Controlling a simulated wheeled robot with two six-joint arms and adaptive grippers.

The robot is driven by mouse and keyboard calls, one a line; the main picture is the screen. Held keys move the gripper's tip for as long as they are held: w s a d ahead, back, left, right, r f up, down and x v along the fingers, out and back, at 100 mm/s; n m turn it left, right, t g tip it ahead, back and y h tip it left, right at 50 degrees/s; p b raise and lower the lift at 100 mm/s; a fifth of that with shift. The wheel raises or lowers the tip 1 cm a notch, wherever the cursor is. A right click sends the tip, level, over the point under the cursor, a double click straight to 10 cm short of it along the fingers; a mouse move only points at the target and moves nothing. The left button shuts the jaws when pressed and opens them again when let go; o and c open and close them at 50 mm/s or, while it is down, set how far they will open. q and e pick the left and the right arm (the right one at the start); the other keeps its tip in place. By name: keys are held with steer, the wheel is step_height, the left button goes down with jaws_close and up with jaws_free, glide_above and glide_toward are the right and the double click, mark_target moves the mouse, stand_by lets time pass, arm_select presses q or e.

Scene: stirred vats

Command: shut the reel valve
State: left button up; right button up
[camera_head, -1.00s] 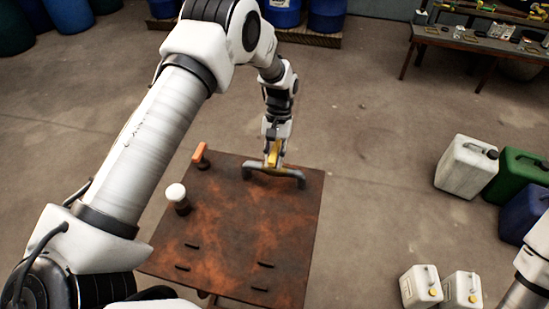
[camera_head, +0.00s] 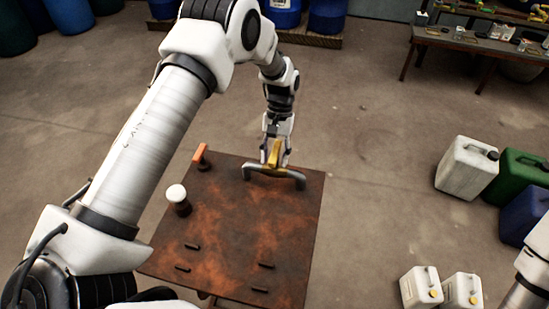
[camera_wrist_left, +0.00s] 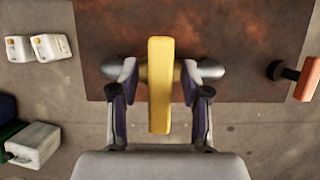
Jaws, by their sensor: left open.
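A yellow lever (camera_head: 274,154) sits on a grey bent pipe (camera_head: 290,173) at the far edge of a rusty brown panel; I take it for the reel valve's handle. In the left wrist view the lever (camera_wrist_left: 160,85) lies crosswise to the pipe (camera_wrist_left: 211,69). My left gripper (camera_head: 277,157) is at the lever. In the left wrist view its two fingers (camera_wrist_left: 160,84) stand apart on either side of the lever, with a gap on each side. My right gripper is out of view.
The panel (camera_head: 240,225) also bears an orange-handled post (camera_head: 200,156), a white-capped knob (camera_head: 177,194) and several small dark slots. Jerrycans (camera_head: 467,167) stand on the floor at right. A bench (camera_head: 480,43) is at the back right. Floor beyond the panel is clear.

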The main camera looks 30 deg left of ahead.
arm_select(q)
steer(key=v, duration=1.1)
steer(key=shift+r, duration=0.1)
